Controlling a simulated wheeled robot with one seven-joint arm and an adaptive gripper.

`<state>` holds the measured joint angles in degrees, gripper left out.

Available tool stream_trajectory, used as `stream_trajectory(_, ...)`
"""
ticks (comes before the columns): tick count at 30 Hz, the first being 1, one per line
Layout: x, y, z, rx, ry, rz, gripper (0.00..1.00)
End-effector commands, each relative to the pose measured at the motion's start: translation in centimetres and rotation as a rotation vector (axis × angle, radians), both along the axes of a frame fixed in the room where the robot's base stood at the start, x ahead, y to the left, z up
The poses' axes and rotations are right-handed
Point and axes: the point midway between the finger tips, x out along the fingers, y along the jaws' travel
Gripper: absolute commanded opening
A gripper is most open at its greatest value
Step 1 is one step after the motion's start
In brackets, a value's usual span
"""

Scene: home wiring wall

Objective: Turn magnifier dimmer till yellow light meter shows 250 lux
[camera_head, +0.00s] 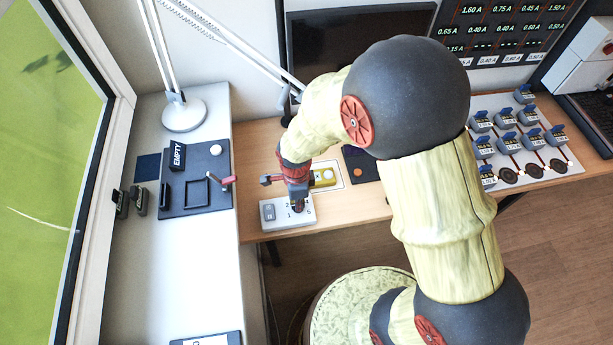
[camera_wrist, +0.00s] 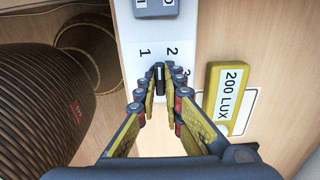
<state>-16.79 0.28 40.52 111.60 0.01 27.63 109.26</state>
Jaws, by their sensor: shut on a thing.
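The dimmer is a pale control box (camera_head: 270,222) at the front edge of the wooden desk, with a grey switch (camera_head: 269,212) on its left part. Its dark knob (camera_wrist: 159,80) shows in the wrist view, with the numbers 1, 2 and 3 printed around it. My gripper (camera_wrist: 160,92) points down at the box and is shut on the knob, one finger on each side. The yellow light meter (camera_wrist: 228,95) lies beside the box and reads 200 LUX. It also shows in the head view (camera_head: 325,178), partly hidden by my wrist.
A white lamp base (camera_head: 184,112) stands on the white counter at left, with its arms rising up. A dark tray (camera_head: 215,160) with an EMPTY sign is nearby. Several blue-topped devices (camera_head: 507,118) stand at right. A dark monitor (camera_head: 335,45) is behind my arm.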

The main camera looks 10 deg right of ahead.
Motion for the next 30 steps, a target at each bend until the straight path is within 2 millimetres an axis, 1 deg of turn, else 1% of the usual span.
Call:
stream_trajectory(8,0.07,0.02,0.04,0.001,-0.002,-0.014,0.0)
stream_trajectory(16,0.08,0.03,0.07,0.001,-0.002,-0.179,0.0)
stream_trajectory(24,0.08,0.03,0.04,0.001,-0.002,-0.191,0.0)
stream_trajectory(30,0.06,0.02,0.09,0.001,-0.001,-0.332,0.0)
